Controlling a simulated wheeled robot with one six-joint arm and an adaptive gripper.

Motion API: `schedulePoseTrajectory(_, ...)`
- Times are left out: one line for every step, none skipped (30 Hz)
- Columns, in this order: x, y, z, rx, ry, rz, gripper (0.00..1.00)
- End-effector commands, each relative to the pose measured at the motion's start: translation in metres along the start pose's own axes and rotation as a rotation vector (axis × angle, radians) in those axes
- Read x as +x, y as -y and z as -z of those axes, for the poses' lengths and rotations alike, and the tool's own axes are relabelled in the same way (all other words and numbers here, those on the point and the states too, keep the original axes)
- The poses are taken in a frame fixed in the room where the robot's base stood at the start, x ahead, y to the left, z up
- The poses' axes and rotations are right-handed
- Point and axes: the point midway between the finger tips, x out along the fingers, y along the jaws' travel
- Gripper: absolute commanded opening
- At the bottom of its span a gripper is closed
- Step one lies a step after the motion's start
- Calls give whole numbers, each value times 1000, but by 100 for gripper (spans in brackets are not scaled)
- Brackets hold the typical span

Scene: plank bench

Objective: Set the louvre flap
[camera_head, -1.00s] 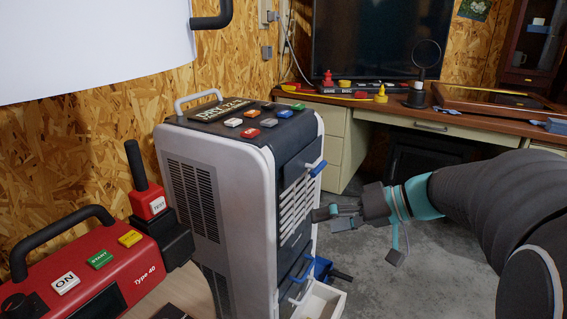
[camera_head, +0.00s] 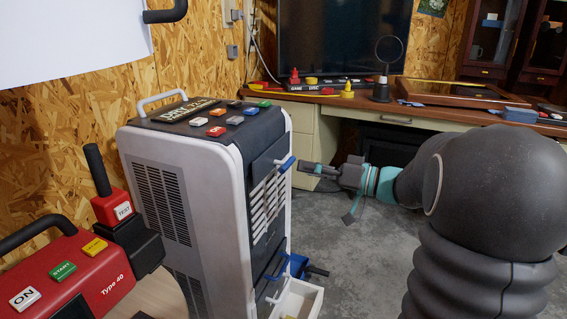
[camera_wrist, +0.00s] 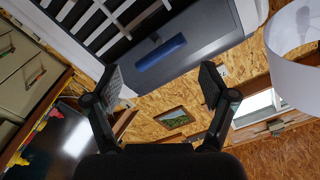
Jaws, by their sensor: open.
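The louvre flap with white slats (camera_head: 266,205) is on the front face of the tall grey and white unit (camera_head: 190,160). A blue handle (camera_head: 286,164) sticks out at the upper part of that face. In the wrist view the white slats (camera_wrist: 100,22) show at upper left, with the blue handle (camera_wrist: 161,51) ahead of the fingers. My gripper (camera_head: 303,169) is in front of the unit, close to the blue handle. In the wrist view my gripper (camera_wrist: 160,82) has its fingers wide apart with nothing between them. Whether a finger touches the handle cannot be told.
A white drawer (camera_head: 297,300) stands open low on the unit, with a blue item (camera_head: 298,265) above it. A red machine (camera_head: 75,265) is at lower left. A wooden desk (camera_head: 440,115) stands behind. Grey floor (camera_head: 345,260) is free right of the unit.

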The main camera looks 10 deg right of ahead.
Motion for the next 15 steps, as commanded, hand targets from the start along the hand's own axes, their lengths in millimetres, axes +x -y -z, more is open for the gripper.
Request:
schedulePoseTrajectory(11,2,0,0,4,4,83)
schedulePoseTrajectory(17,2,0,0,4,4,83)
schedulePoseTrajectory(24,1,0,0,3,3,83)
schedulePoseTrajectory(29,1,0,0,3,4,83)
schedulePoseTrajectory(34,1,0,0,3,3,83)
schedulePoseTrajectory(40,1,0,0,3,2,83)
schedulePoseTrajectory(44,1,0,1,3,2,83)
schedulePoseTrajectory(48,1,0,1,2,2,83)
schedulePoseTrajectory(52,1,0,1,3,2,83)
schedulePoseTrajectory(55,0,-1,1,3,1,83)
schedulePoseTrajectory(58,0,-1,1,3,1,83)
schedulePoseTrajectory(60,0,0,1,2,1,83)
schedulePoseTrajectory(62,0,0,1,2,1,83)
schedulePoseTrajectory(64,0,0,1,1,1,83)
schedulePoseTrajectory(66,0,0,1,1,1,83)
